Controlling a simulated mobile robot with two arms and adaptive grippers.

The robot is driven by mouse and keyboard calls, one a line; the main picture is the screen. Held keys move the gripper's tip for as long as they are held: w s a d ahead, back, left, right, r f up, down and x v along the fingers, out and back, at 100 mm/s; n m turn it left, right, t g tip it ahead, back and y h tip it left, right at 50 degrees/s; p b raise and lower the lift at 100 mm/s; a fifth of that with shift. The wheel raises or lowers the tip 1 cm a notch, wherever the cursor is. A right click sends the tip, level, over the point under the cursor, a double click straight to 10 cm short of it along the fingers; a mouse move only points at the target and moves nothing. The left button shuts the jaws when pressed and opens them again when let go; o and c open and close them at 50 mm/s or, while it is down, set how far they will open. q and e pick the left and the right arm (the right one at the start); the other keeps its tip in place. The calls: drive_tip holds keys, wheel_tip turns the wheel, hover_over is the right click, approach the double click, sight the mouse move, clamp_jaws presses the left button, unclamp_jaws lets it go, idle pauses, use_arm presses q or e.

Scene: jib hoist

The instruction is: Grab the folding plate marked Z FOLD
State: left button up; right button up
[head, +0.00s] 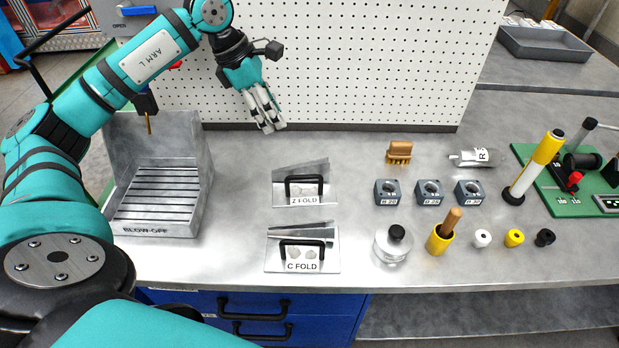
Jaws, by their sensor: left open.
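The folding plate marked Z FOLD (328,199) lies on the grey bench, left of its middle. It is a flat metal plate with a raised, slanted flap at the back and a black handle near its front label. A similar plate marked C FOLD (274,264) lies just in front of it, with its own black handle. My left gripper (270,125) is open and empty. It hangs above the back of the bench, before the white pegboard, behind and to the left of the Z FOLD plate, apart from it. My right gripper is not in view.
A metal blow-off box (205,165) stands left of the plates. To the right are several labelled grey blocks (388,192), a brush (399,152), a glass jar (392,248) and a yellow cup (439,240). A white pegboard (350,60) rises behind. The bench between box and plates is clear.

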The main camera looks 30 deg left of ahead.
use_arm(q)
drive_tip(key=p, duration=0.2)
approach(303, 165)
drive_tip(key=x, duration=0.5)
drive_tip(key=shift+d, duration=0.25)
drive_tip(key=shift+d+f+p, duration=0.1)
drive_tip(key=shift+f+p, duration=0.35)
drive_tip(key=p+x, duration=0.1)
drive_tip(key=x, duration=0.2)
drive_tip(key=shift+w+f, duration=0.1)
drive_tip(key=shift+f, duration=0.3)
drive_tip(key=shift+w+f, duration=0.1)
drive_tip(key=shift+f, duration=0.3)
drive_tip(key=shift+c, duration=0.3)
drive_tip(key=shift+r, duration=0.15)
clamp_jaws()
